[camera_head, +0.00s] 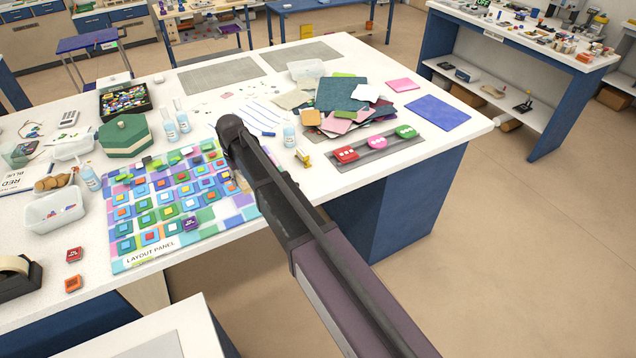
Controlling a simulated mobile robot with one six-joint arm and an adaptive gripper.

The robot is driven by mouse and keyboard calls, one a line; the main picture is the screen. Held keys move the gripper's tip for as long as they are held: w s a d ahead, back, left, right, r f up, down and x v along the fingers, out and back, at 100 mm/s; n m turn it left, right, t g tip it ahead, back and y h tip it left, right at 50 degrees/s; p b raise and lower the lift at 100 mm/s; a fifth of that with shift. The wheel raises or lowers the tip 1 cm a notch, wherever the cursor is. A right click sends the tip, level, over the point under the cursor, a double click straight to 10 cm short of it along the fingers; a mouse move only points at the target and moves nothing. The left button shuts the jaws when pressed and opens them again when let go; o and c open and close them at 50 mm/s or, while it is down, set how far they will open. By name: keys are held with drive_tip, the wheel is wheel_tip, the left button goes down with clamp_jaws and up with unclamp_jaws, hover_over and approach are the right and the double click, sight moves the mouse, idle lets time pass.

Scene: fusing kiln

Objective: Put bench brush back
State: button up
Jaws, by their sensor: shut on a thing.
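My arm reaches in from the lower right over the main workbench (462,137). Its dark end, with my gripper (231,143), is above the right part of the layout panel (142,262). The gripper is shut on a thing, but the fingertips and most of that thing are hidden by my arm. A small tan sliver shows just left of the arm there; I cannot tell whether it is part of the bench brush. I cannot make out the bench brush clearly anywhere else.
Colored glass sheets (342,93) lie stacked at the back right. A grey strip (377,149) holds red, pink and green pieces. Small bottles (182,122), a green box (125,137) and a tape dispenser (18,277) stand to the left.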

drive_tip(key=shift+d, duration=0.15)
drive_tip(key=shift+r, duration=0.1)
drive_tip(key=shift+w, duration=0.5)
drive_tip(key=shift+s, duration=0.15)
drive_tip(key=shift+d, duration=0.1)
drive_tip(key=shift+d, duration=0.1)
